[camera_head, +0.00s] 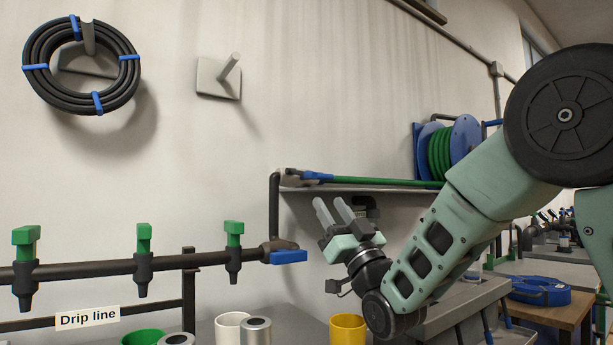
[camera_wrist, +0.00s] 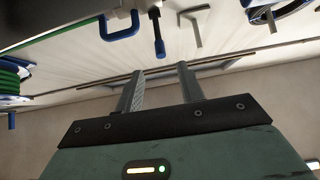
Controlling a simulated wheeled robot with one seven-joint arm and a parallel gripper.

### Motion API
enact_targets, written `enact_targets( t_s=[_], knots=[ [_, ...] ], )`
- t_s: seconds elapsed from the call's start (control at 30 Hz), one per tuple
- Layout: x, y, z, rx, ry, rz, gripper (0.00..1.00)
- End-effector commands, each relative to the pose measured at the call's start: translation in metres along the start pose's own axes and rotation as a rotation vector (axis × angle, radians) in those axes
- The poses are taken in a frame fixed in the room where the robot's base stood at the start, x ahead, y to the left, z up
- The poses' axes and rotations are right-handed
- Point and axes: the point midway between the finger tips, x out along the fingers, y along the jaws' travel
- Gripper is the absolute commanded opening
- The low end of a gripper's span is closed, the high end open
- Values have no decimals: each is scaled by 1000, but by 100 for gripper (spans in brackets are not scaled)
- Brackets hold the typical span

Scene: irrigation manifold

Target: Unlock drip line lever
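A dark manifold pipe (camera_head: 105,269) runs along the wall at lower left in the head view. It carries a left valve with a green handle (camera_head: 26,237), a middle one (camera_head: 143,232) and a right one (camera_head: 233,230). A blue lever (camera_head: 288,257) sits at the pipe's right end, lying roughly level. A white "Drip line" label (camera_head: 87,317) is below the pipe; I cannot tell which lever it names. My gripper (camera_head: 333,208) is right of and above the blue lever, apart from it, fingers upward. Its fingers are spread and empty, also in the wrist view (camera_wrist: 160,75).
A shelf (camera_head: 370,189) with a green-and-blue wand (camera_head: 375,181) and hose reel (camera_head: 440,152) is behind my gripper. White (camera_head: 231,328) and yellow (camera_head: 347,329) cups and a metal cylinder (camera_head: 257,331) stand below. A hose coil (camera_head: 37,85) hangs upper left.

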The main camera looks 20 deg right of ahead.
Motion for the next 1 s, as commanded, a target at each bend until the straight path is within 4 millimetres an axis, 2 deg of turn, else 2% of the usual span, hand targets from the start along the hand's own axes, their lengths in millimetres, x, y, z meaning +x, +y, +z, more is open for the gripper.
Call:
enact_targets(
  t_s=[0.3, 0.5, 0.7, 0.97, 1.0],
  knots=[
    [62, 0, -1, 0, 1, -1, 38],
    [92, 0, -1, 0, 1, 0, 38],
    [105, 0, 0, 0, -2, 0, 38],
    [107, 0, 0, 0, -2, 1, 38],
    [106, 0, 0, 0, -2, 0, 35]
  ],
)
